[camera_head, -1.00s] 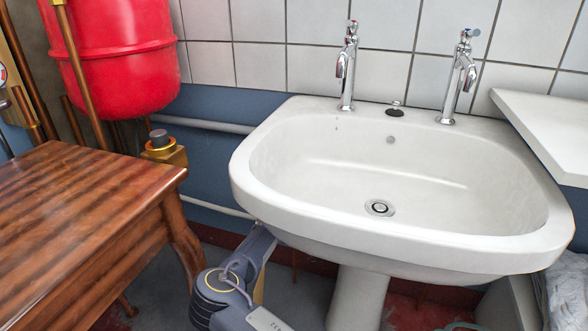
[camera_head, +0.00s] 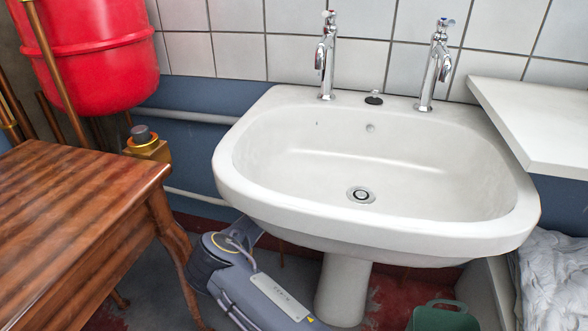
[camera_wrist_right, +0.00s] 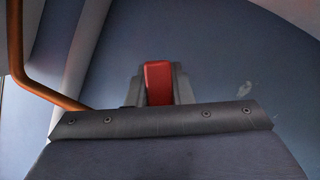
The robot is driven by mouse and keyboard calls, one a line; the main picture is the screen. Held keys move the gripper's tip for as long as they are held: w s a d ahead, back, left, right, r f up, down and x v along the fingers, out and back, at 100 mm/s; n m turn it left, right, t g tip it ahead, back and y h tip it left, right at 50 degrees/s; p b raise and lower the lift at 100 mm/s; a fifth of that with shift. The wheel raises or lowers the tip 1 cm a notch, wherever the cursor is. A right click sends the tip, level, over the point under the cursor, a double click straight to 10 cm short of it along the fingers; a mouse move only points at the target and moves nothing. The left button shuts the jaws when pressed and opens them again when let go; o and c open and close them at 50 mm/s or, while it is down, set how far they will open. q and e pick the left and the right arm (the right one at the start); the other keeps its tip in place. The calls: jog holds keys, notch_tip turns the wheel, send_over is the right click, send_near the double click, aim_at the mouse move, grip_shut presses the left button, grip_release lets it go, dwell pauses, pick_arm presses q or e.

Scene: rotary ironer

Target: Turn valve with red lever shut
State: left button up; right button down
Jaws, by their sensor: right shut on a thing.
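In the right wrist view, the red lever (camera_wrist_right: 158,82) stands upright in the middle, between the grey fingers of my right gripper (camera_wrist_right: 160,88). The gripper is shut on it. The body of the valve is hidden behind the gripper. In the head view, a grey arm link of mine reaches under the left side of the sink. The lever and the right gripper are hidden there. My left gripper is in neither view.
A white sink (camera_head: 375,215) on a pedestal (camera_head: 342,290) stands above my arm. A copper pipe (camera_wrist_right: 18,50) runs left of the lever. A green container (camera_head: 443,317) is at the lower right.

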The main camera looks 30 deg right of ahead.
jog(key=shift+s+d+f+m+g+y+b, duration=0.15)
jog(key=shift+f+m+g+y+b, duration=0.15)
jog(key=shift+f+m, duration=0.5)
jog(key=shift+s+d+f+m+g+y+b, duration=0.2)
jog(key=shift+f+m+b, duration=0.3)
jog(key=shift+m, duration=0.55)
jog(key=shift+s+a+f+m+g+y+b, duration=0.1)
jog(key=shift+f+m+g+y+b, duration=0.15)
jog(key=shift+f+m, duration=0.6)
jog(key=shift+r, duration=0.15)
jog(key=c, duration=1.3)
grip_release()
jog(key=shift+d, duration=0.1)
